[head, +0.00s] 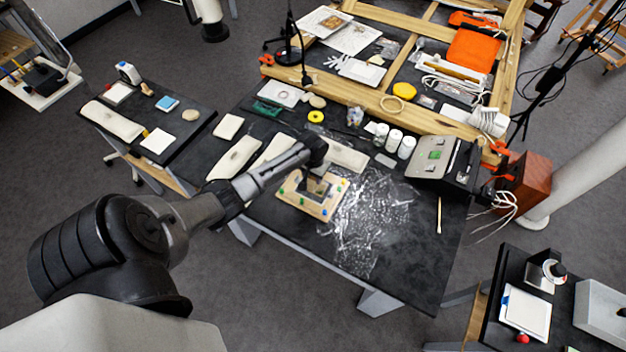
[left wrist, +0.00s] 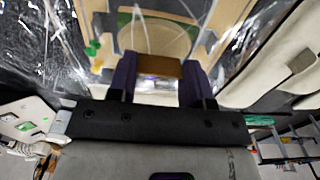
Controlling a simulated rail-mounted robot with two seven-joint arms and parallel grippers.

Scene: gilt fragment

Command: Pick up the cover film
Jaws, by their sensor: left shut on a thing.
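The cover film (head: 372,215) is a clear, crumpled sheet spread over the dark table, right of a wooden board. Its shiny folds also show in the left wrist view (left wrist: 58,50). The wooden board (head: 328,210) has coloured pins round its edge. My left gripper (head: 318,186) is low over this board. In the left wrist view my left gripper (left wrist: 155,82) is shut on a small brown block (left wrist: 153,66) with a pale, shiny part below it. I cannot tell whether any film is caught between the fingers. My right gripper is not in view.
The dark table (head: 400,275) is bare toward its front right. White jars (head: 393,139) and a grey control box (head: 440,160) stand behind the film. Pale cushions (head: 233,158) lie left of the board. A thin wooden stick (head: 439,215) lies to the right.

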